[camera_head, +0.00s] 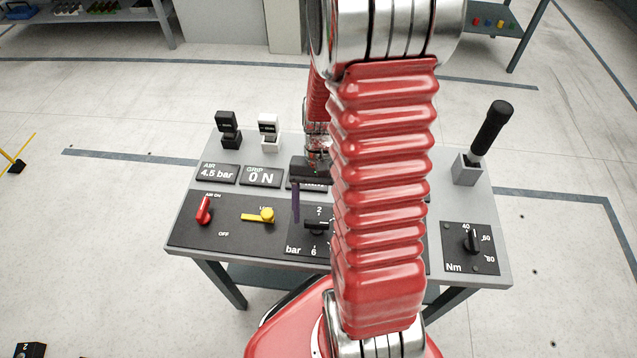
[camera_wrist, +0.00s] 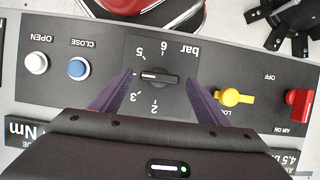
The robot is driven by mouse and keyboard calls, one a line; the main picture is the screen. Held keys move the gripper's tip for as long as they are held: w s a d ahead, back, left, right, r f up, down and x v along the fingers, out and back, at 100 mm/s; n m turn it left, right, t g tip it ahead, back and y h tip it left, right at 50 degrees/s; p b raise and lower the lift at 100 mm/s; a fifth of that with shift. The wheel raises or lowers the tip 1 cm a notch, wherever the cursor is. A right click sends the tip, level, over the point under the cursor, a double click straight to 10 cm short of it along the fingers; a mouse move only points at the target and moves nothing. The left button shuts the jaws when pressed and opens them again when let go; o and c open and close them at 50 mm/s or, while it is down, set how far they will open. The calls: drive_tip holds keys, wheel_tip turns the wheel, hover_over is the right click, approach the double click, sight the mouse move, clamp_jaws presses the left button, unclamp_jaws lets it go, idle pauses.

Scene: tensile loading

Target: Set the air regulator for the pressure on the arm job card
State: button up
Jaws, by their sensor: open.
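The air regulator is a black knob (camera_wrist: 160,77) on a square dial plate in the wrist view, its scale marked 2, 3, 5, 6 and bar. Its white line points left, around the hidden 4 between 3 and 5. The knob also shows in the head view (camera_head: 317,224), partly hidden by my arm. The AIR display (camera_head: 217,173) reads 4.5 bar. My gripper (camera_wrist: 160,82) is open, its purple fingers on either side of the knob with gaps between. One finger shows in the head view, above the panel. I cannot make out an arm job card.
A red AIR ON lever (camera_head: 204,211) and a yellow lever (camera_head: 262,215) sit left of the dial. White OPEN (camera_wrist: 36,63) and blue CLOSE (camera_wrist: 78,68) buttons are on its other side. An Nm knob (camera_head: 472,240) and a black-handled lever (camera_head: 490,130) stand at right.

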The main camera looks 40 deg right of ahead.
drive_tip(key=v, duration=1.2)
drive_tip(key=shift+r, duration=0.2)
drive_tip(key=shift+d, duration=0.1)
drive_tip(key=shift+w, duration=0.1)
drive_tip(key=s+a+r+n+t+h, duration=0.3)
drive_tip(key=a+r+n+t, duration=0.5)
drive_tip(key=a+r, duration=0.6)
drive_tip(key=shift+s+a+r+n+t, duration=0.2)
drive_tip(key=shift+s+a+n+t, duration=0.25)
drive_tip(key=shift+a, duration=0.55)
idle(4.0)
